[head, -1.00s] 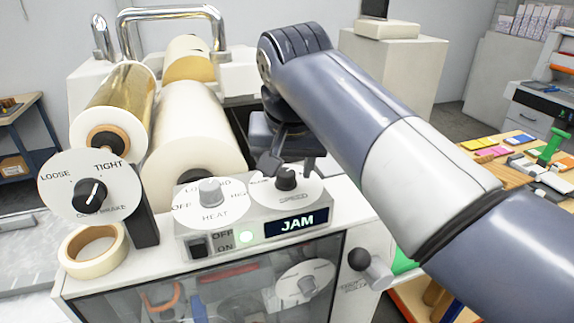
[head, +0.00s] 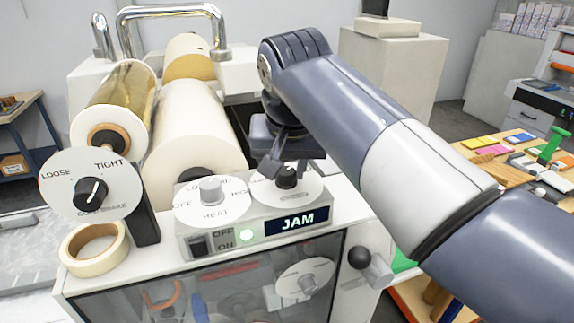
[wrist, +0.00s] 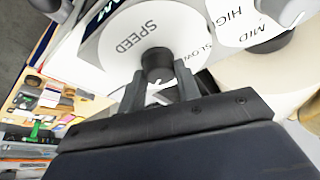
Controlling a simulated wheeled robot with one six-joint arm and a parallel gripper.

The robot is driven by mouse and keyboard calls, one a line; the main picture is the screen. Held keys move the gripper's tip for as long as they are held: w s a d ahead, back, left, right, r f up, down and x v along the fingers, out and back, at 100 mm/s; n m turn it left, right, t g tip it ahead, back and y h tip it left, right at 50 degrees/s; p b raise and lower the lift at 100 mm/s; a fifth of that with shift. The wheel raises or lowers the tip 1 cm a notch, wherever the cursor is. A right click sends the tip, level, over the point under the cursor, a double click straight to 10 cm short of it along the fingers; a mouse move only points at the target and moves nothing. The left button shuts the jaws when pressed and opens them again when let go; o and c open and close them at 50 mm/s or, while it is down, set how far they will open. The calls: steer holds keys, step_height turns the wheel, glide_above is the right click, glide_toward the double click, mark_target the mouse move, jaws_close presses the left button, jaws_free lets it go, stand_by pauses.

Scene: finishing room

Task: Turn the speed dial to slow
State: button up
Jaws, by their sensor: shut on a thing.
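The speed dial (head: 287,194) is a round white plate with a black knob (head: 287,178) on the right of the machine's control box. My gripper (head: 284,171) comes down on the knob from above and is shut on it. In the wrist view the black knob (wrist: 158,62) sits between the two finger ends. The word SPEED shows left of the knob and SLOW to its right. A small white mark shows by the knob on the gripper's side. In the head view my fingers hide part of the dial and its lettering.
The heat dial (head: 211,200) with a grey knob is just left. A tension dial (head: 91,190) and rollers (head: 192,135) stand left and behind. A black-knobbed crank (head: 360,258) is at right.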

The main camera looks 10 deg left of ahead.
steer(key=shift+n, duration=0.5)
steer(key=n+y, duration=0.1)
steer(key=n, duration=0.1)
steer(key=n+g+y, duration=0.1)
steer(key=n, duration=0.2)
steer(key=shift+w+d+n+g, duration=0.15)
steer(key=shift+n+g, duration=0.15)
steer(key=n+g, duration=0.1)
steer(key=n, duration=0.1)
steer(key=n+g+y, duration=0.1)
steer(key=n, duration=0.2)
steer(key=shift+w, duration=0.1)
steer(key=n+g, duration=0.1)
steer(key=n, duration=0.2)
steer(key=n+g, duration=0.1)
steer(key=n, duration=0.3)
steer(key=shift+w, duration=0.15)
steer(key=n+g+h, duration=0.1)
steer(key=n+g, duration=0.1)
steer(key=n, duration=0.3)
steer(key=shift+n, duration=0.3)
steer(key=o, duration=1)
steer(key=shift+c, duration=0.2)
